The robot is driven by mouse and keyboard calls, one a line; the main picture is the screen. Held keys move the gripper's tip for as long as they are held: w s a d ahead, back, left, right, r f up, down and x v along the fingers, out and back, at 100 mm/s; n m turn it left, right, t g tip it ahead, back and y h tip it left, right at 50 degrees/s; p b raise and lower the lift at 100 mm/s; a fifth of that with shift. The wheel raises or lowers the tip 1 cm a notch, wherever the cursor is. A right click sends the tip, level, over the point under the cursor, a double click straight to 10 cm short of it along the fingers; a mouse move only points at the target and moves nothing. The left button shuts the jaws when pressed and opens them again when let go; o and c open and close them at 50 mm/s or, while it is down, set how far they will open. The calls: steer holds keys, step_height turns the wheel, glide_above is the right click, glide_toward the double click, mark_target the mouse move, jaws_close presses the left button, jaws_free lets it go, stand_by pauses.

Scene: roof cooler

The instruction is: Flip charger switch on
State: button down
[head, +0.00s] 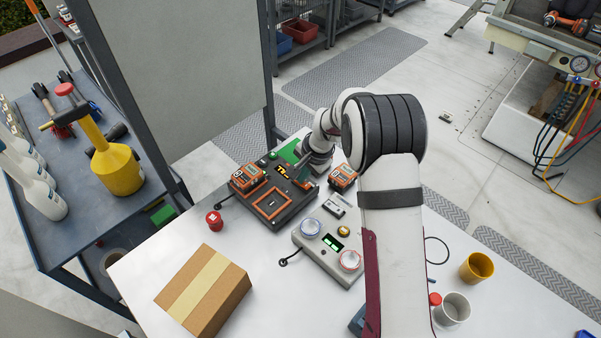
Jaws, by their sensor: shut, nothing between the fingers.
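The charger (292,217) is a dark box on the white table, with an orange square outline on its top. An orange and black battery pack (247,179) sits on its left rear part. Yellow markings (283,170) show at its rear right, next to my gripper. My gripper (299,178) is shut and empty, and its dark fingers point down at the charger's rear right. The switch is too small and too covered by the fingers to make out. I cannot tell whether the fingers touch it.
A second orange battery pack (343,177) stands right of the charger. A grey box with round dials (326,247) is in front. A red knob (214,219) and a cardboard box (203,292) lie left. A yellow mug (477,267) stands right. My arm covers the table's right middle.

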steer(key=shift+s+d+r, duration=0.1)
steer(key=shift+s+d, duration=0.25)
steer(key=v, duration=1.4)
steer(key=shift+w+a+r, duration=0.1)
steer(key=shift+w+a, duration=0.4)
steer(key=shift+a, duration=0.05)
steer(key=x, duration=1.4)
